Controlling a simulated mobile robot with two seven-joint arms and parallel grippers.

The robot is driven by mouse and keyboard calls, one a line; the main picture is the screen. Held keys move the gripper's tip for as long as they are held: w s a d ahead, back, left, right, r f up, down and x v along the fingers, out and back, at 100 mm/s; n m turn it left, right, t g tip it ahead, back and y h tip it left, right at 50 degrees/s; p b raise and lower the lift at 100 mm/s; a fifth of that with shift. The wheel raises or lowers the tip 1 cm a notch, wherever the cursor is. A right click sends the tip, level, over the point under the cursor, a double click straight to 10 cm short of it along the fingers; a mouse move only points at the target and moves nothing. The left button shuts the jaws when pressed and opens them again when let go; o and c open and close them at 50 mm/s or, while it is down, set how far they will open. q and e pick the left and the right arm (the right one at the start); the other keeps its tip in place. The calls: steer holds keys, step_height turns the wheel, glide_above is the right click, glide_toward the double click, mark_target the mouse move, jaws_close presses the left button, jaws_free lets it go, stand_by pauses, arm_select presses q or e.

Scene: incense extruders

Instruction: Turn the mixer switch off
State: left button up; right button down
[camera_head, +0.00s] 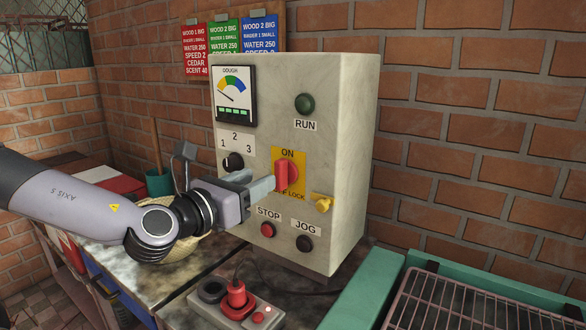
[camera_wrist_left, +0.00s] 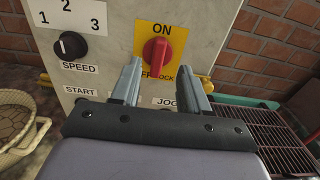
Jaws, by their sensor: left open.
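The mixer switch is a red rotary handle (camera_head: 287,176) on a yellow plate (camera_head: 289,155) marked ON at the top, on the front of a grey control box (camera_head: 318,90). In the left wrist view the red handle (camera_wrist_left: 158,52) stands upright, towards ON. My left gripper (camera_head: 262,182) is open just in front of the switch, with a finger close to the handle in the head view. In the left wrist view its two fingertips (camera_wrist_left: 168,78) lie either side of and below the handle, with nothing between them. Contact cannot be told. My right gripper is not in view.
A yellow padlock-like piece (camera_head: 322,202) hangs right of the switch. The box also carries a speed knob (camera_wrist_left: 70,46), green RUN light (camera_head: 305,104), red STOP button (camera_head: 267,229) and black JOG button (camera_head: 304,243). A red-button pendant (camera_head: 236,295) lies below.

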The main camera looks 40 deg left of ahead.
mark_target(277, 169)
arm_select(q)
steer(key=shift+w+a+p, duration=0.15)
steer(key=shift+w+p, duration=0.05)
steer(key=shift+w, duration=0.9)
steer(key=shift+w+a+p, duration=0.15)
steer(key=shift+w, duration=0.9)
steer(key=shift+w+a+p, duration=0.15)
steer(key=shift+w+p, duration=0.45)
steer(key=shift+w, duration=0.65)
jaws_close()
